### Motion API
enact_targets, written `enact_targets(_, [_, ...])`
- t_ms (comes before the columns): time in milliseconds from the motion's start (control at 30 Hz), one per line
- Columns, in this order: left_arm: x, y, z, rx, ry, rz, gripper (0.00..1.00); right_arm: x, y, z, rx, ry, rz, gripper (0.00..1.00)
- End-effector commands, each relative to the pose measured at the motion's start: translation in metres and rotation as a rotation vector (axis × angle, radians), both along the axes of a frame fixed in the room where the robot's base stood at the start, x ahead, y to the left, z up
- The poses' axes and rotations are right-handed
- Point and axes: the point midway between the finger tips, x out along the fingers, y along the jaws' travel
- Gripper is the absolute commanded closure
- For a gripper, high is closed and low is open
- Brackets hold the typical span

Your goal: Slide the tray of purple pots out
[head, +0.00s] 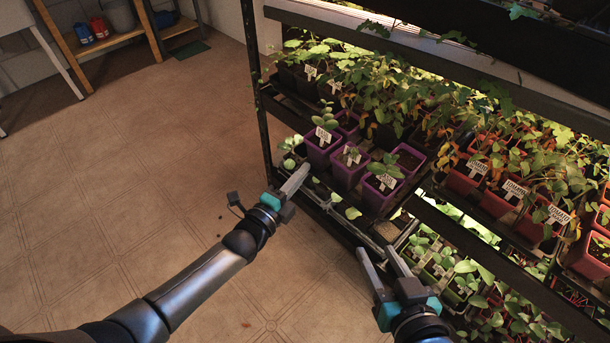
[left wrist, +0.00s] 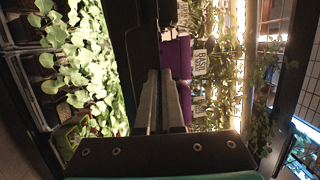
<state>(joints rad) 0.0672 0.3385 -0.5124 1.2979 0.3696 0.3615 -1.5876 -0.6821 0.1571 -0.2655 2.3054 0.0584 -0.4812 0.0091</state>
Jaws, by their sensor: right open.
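The tray (head: 327,207) of purple pots stands on the middle shelf at its left end, its front edge facing me. Its purple pots (head: 319,155) hold small seedlings with white labels. My left gripper (head: 297,178) is at the left part of the tray's front edge. In the left wrist view its fingers (left wrist: 161,100) lie close together, tips against a dark edge, with a purple pot (left wrist: 178,58) beyond. Whether they clasp the rim is hidden. My right gripper (head: 381,262) is open near the front edge's right end, with nothing visible between its fingers.
A dark rack post (head: 256,100) rises left of the tray. Orange-red pots (head: 464,178) stand to the right on the same shelf. More seedlings (head: 440,262) fill the shelf below. The tiled floor (head: 120,190) on the left is clear; a wooden shelf unit (head: 110,40) stands far back.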

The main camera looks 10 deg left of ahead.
Motion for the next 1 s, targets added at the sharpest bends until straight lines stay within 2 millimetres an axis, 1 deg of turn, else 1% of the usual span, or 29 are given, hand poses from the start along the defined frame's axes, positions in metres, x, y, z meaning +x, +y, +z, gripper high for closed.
enact_targets(400, [0.0005, 0.0031, -0.0004, 0.002, 0.000, 0.002, 1.00, -0.0008, 0.0013, -0.0017, 0.002, 0.003, 0.002, 0.50])
enact_targets(433, [0.0005, 0.0031, -0.0004, 0.002, 0.000, 0.002, 0.93, -0.0008, 0.0013, -0.0018, 0.002, 0.003, 0.002, 0.50])
enact_targets(700, [0.0006, 0.0023, -0.0001, 0.001, 0.000, 0.001, 0.63, -0.0009, 0.0015, -0.0018, 0.002, 0.003, 0.002, 0.50])
enact_targets(733, [0.0006, 0.0022, -0.0001, 0.001, 0.000, 0.001, 0.61, -0.0009, 0.0015, -0.0018, 0.002, 0.003, 0.002, 0.50])
enact_targets(1000, [0.0002, 0.0019, 0.0001, 0.000, 0.000, 0.000, 0.61, -0.0010, 0.0015, -0.0017, 0.002, 0.004, 0.002, 0.50])
